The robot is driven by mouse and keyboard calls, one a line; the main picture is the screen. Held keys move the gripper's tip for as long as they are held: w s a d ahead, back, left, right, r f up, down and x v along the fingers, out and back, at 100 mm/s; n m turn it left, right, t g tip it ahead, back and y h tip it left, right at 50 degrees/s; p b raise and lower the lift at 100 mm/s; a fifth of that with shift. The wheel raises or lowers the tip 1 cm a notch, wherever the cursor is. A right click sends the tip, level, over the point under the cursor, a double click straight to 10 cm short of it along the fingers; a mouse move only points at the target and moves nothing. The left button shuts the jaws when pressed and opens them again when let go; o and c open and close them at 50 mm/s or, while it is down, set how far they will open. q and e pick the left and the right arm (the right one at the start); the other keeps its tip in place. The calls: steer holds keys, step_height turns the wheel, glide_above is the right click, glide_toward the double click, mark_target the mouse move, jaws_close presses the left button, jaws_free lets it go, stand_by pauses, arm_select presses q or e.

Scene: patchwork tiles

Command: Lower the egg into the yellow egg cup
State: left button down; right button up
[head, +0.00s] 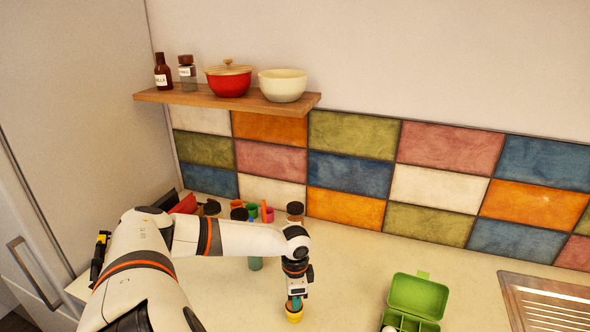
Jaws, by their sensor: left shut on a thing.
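My left gripper (296,301) points down at the front of the counter, directly over the yellow egg cup (295,318). It is shut on the egg, which is mostly hidden between the fingers and the cup's rim. I cannot tell from this view whether the egg touches the cup. The cup stands upright on the counter. My right gripper is not in view.
A metal drainer (548,303) lies far right. The counter between is clear.

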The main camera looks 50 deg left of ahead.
arm_select(q)
steer(key=shift+f, duration=0.25)
steer(key=c, duration=0.9)
jaws_free()
steer(key=shift+r, duration=0.1)
step_height(320, 180, up, 12)
steer(key=b, duration=0.2)
steer(key=shift+b, duration=0.3)
